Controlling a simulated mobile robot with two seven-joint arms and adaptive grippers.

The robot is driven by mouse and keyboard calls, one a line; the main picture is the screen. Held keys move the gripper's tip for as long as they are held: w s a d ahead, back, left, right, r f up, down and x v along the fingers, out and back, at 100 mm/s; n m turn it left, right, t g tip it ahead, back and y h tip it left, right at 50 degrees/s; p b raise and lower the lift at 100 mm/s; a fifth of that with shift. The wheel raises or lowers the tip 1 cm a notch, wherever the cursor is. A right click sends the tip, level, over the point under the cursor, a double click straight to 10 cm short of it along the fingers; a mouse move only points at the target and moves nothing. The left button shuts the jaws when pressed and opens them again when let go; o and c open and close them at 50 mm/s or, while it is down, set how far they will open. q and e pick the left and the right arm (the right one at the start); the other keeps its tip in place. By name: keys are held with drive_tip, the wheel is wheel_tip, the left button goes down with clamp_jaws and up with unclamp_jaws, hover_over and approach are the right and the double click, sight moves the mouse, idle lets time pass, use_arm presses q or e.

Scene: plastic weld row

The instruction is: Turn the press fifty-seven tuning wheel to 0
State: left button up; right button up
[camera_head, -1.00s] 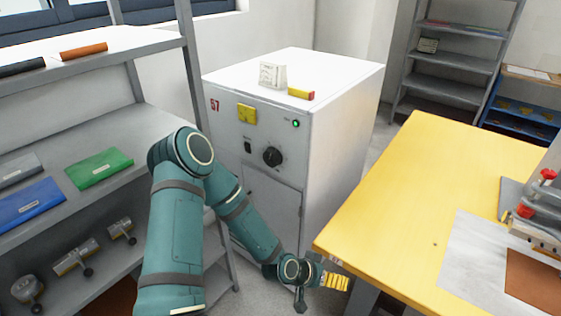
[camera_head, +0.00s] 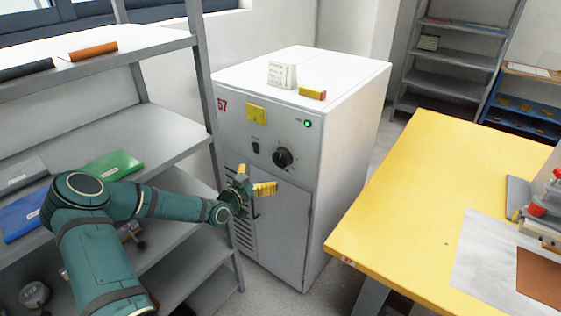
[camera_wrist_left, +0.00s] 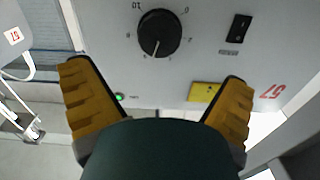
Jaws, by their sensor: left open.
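The tuning wheel (camera_head: 283,158), a black round knob, is on the front of the white cabinet (camera_head: 350,140) marked with a red 57. In the left wrist view the wheel (camera_wrist_left: 159,33) appears upside down between a 10 at upper left and a 0 at upper right. Its pale pointer line points down in that picture, away from both numbers. My left gripper (camera_head: 259,180) is open, its yellow fingers in front of the cabinet, below and left of the wheel. In the wrist view the gripper (camera_wrist_left: 155,73) frames the panel, with nothing between its fingers. My right gripper is out of view.
A yellow plate (camera_head: 256,114), a black switch (camera_head: 256,147) and a lit green lamp (camera_head: 308,124) share the panel. A grey shelf (camera_head: 165,130) stands close at left. A yellow table (camera_head: 420,200) is at right, with a floor gap between it and the cabinet.

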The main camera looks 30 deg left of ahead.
sight(279, 161)
use_arm(q)
drive_tip(key=w, duration=0.3)
drive_tip(key=w+b, duration=0.1)
drive_tip(key=w, duration=0.3)
drive_tip(key=w+d, duration=0.1)
drive_tip(key=w, duration=0.2)
drive_tip(key=shift+w, duration=0.4)
drive_tip(key=c, duration=1.2)
